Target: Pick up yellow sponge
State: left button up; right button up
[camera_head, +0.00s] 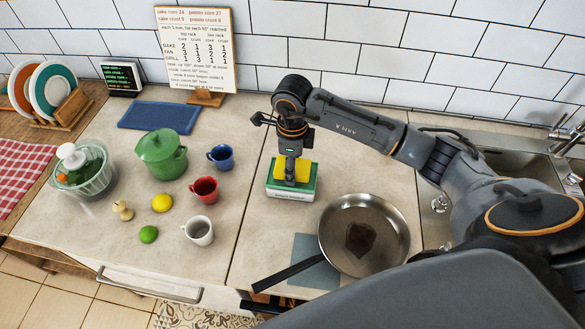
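The yellow sponge (304,171) sits on a green-and-white holder (291,194) with dark lettering on its front, on the counter right of the cups. My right gripper (290,178) points straight down over the sponge. Its fingers reach down to the sponge and hide the sponge's middle. Yellow shows on both sides of the fingers. I cannot tell whether the fingers are closed on it. My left gripper is not in view.
A steel pan (365,236) with a dark piece in it stands to the right, near the counter's front edge. Red (204,190), blue (221,157) and white (199,231) cups and a green pot (161,155) stand left. The tiled wall is behind.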

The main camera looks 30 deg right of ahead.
jog(key=shift+r, duration=0.15)
jog(key=shift+r+b, duration=0.2)
jog(key=shift+b, duration=0.15)
jog(key=r+b, duration=0.1)
jog(key=r, duration=0.1)
jog(key=shift+w+a+r+b, duration=0.2)
jog(key=shift+r+b, duration=0.15)
jog(key=shift+b, duration=0.05)
jog(key=w+a+r+b, duration=0.4)
jog(key=w+a+r, duration=0.2)
jog(key=a+r, duration=0.3)
jog(key=a, duration=0.3)
jog(key=shift+r, duration=0.3)
jog(key=shift+w, duration=0.1)
